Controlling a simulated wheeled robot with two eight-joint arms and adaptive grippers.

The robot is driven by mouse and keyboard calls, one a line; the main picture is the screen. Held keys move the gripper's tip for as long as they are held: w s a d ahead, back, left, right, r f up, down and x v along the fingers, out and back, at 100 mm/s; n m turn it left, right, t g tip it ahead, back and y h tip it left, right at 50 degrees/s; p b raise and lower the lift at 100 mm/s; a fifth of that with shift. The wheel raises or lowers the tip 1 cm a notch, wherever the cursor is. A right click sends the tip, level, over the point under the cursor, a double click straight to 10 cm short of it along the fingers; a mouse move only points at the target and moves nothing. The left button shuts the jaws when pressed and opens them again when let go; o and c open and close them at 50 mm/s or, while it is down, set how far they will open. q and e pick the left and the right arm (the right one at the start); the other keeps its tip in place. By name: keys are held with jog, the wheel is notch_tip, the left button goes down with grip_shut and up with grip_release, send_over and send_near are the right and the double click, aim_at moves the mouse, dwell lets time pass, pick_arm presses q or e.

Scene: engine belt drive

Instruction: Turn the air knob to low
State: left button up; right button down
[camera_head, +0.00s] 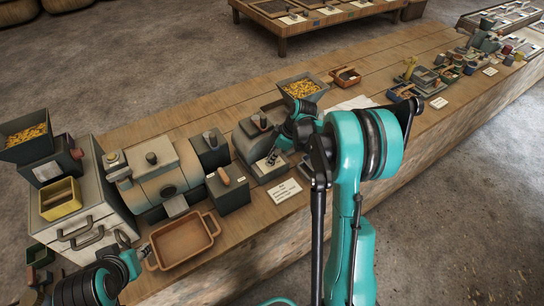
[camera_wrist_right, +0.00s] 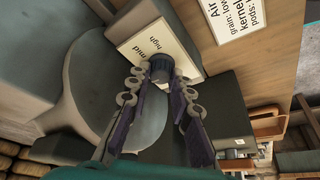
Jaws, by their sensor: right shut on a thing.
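The air knob (camera_wrist_right: 160,68) is a small dark round knob on a cream label plate (camera_wrist_right: 138,40) that reads "mid" and "high" in the right wrist view. Any "low" marking is hidden. My right gripper (camera_wrist_right: 160,82) is shut on the knob, with a finger on each side of it. In the head view my right gripper (camera_head: 274,156) is at the front of a grey-green machine (camera_head: 247,146), and the arm partly covers that spot. My left gripper (camera_head: 142,252) is beside the handle of a brown tray, and its fingers are too small to judge.
A white instruction card (camera_head: 285,191) lies on the bench (camera_head: 310,222). A dark box with an orange-brown handle (camera_head: 229,193) and a larger grey machine (camera_head: 160,177) stand to the left. The brown tray (camera_head: 182,239) is at the front left. A hopper of yellow pieces (camera_head: 301,89) stands behind.

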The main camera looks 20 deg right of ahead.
jog(key=shift+n, duration=0.3)
jog(key=c, duration=1.3)
grip_release()
jog(key=shift+c, duration=0.2)
jog(key=v, duration=1.2)
jog(key=shift+w, duration=0.1)
